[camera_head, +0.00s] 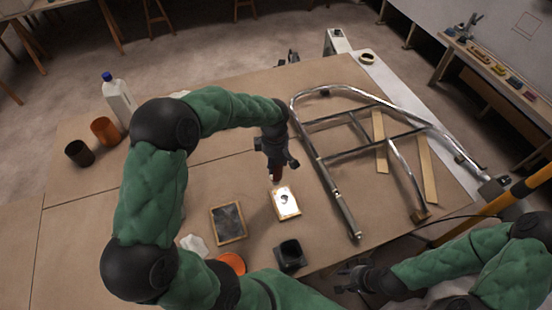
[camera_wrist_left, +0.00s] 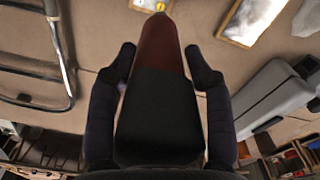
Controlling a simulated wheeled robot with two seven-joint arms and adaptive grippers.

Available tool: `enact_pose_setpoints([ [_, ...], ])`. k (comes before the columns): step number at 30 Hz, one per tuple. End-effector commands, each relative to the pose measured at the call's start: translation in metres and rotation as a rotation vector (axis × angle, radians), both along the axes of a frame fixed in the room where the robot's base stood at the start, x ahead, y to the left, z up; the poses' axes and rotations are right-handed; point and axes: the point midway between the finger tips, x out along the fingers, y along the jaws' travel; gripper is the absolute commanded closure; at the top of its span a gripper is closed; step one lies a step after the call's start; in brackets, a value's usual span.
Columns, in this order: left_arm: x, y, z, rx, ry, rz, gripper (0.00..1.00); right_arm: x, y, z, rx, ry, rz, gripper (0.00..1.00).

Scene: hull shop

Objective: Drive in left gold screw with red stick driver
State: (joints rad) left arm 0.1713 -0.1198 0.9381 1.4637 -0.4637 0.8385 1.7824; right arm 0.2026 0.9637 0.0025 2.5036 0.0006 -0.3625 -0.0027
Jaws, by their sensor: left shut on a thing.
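My left gripper (camera_head: 276,163) is shut on the red stick driver, above the table beside a small bright framed plate (camera_head: 285,203). In the head view only a short reddish-brown part of the driver (camera_head: 276,175) shows below the fingers. In the left wrist view the driver (camera_wrist_left: 156,45) has a dark red front and a black rear, between the two fingers (camera_wrist_left: 160,70). A small yellow spot (camera_wrist_left: 160,7) shows at its far end; I cannot tell whether it is a gold screw. No gold screw is clearly visible. My right gripper (camera_head: 355,278) is low at the right, its jaws unclear.
A bent metal tube frame (camera_head: 345,205) covers the table's right side. A dark framed plate (camera_head: 228,222), a black open box (camera_head: 290,254) and an orange dish (camera_head: 232,263) lie near the front. A white bottle (camera_head: 118,103) and two cups (camera_head: 104,130) stand at the left.

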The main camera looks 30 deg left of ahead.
Motion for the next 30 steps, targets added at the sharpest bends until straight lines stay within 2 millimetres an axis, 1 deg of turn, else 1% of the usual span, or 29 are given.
enact_pose_setpoints([
  [15,0.001,0.000,-0.044,0.000,-0.001,0.003,0.81,0.000,0.000,-0.027,0.000,0.000,0.000,0.60],
  [18,0.000,0.000,-0.050,0.000,-0.001,0.003,0.81,0.000,0.000,-0.030,0.000,0.000,0.000,0.60],
  [22,0.001,0.000,-0.053,0.000,-0.002,0.003,0.81,0.000,0.000,-0.032,0.000,0.000,0.000,0.60],
  [30,0.001,0.000,-0.053,0.000,-0.002,0.003,0.81,0.000,0.000,-0.031,0.000,-0.001,0.000,0.60],
])
